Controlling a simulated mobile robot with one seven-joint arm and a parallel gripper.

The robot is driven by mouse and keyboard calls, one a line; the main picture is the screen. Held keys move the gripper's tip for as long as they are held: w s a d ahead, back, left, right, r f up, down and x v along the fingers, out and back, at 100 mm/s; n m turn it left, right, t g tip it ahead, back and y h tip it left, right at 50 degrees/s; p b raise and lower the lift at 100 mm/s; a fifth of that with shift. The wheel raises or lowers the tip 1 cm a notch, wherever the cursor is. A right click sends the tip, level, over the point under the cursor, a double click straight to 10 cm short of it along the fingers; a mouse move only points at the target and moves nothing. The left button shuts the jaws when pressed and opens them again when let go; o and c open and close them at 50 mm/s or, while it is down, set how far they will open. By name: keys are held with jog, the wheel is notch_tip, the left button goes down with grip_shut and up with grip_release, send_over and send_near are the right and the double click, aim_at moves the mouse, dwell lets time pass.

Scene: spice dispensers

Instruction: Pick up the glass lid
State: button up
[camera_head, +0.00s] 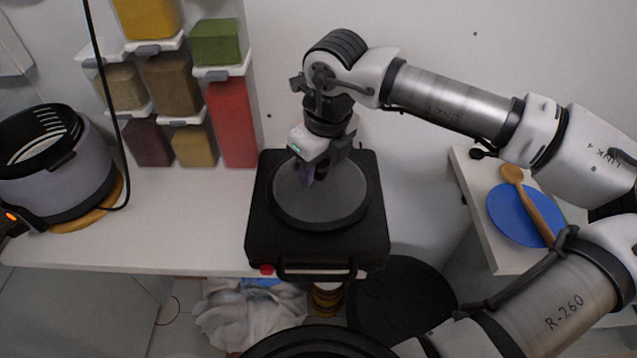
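A round grey disc with a dark rim, which looks like the glass lid (335,208), lies flat on a black square appliance (262,240) at the front of the white counter. My gripper (310,178) reaches down from above over the upper left of the lid's middle. A small purplish piece shows at its fingertips; I cannot tell if it is a lid knob. The fingertips are small and partly hidden, so whether they are open, shut or touching the lid is unclear.
Spice dispensers (232,120) stand against the wall at the left. A dark-topped pot (60,190) is at the far left. A blue plate (510,222) with a wooden spoon (530,195) lies on the right counter. Bare counter (190,220) lies left of the appliance.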

jog(key=shift+s+d+f, duration=0.1)
jog(key=shift+f, duration=0.25)
grip_shut()
